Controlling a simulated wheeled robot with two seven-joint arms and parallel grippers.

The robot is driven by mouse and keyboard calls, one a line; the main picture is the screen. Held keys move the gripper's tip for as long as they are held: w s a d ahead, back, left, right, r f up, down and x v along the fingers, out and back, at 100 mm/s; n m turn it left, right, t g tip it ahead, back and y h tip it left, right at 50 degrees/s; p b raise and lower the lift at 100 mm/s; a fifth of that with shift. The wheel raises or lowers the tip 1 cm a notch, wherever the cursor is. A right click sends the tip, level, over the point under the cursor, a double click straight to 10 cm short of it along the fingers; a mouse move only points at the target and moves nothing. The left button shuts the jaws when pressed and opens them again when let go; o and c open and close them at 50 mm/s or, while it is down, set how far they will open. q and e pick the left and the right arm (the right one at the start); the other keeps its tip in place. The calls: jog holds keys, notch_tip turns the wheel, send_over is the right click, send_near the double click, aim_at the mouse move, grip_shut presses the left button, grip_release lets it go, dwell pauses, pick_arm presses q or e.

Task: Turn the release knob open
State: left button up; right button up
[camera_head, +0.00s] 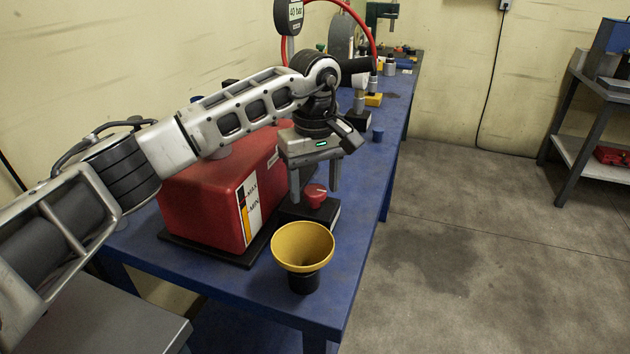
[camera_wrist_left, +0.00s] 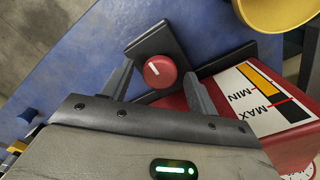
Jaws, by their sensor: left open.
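In the left wrist view the knob (camera_wrist_left: 160,71) shows as a round red cap with a white line, on a dark plate (camera_wrist_left: 152,44). My left gripper (camera_head: 314,196) points down over the knob, its fingers apart on either side of it. In the left wrist view the fingers of my left gripper (camera_wrist_left: 158,85) flank the knob with gaps; I see no contact. My right gripper does not show.
The red tank (camera_head: 205,200) with a MAX/MIN label stands beside the knob block. A yellow funnel (camera_head: 303,245) on a black base stands near the bench's front edge. A gauge reading 40 bar (camera_head: 294,14) and a red hose (camera_head: 372,40) are behind. The floor at right is clear.

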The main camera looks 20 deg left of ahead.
pick_arm(q)
jog(key=c, duration=1)
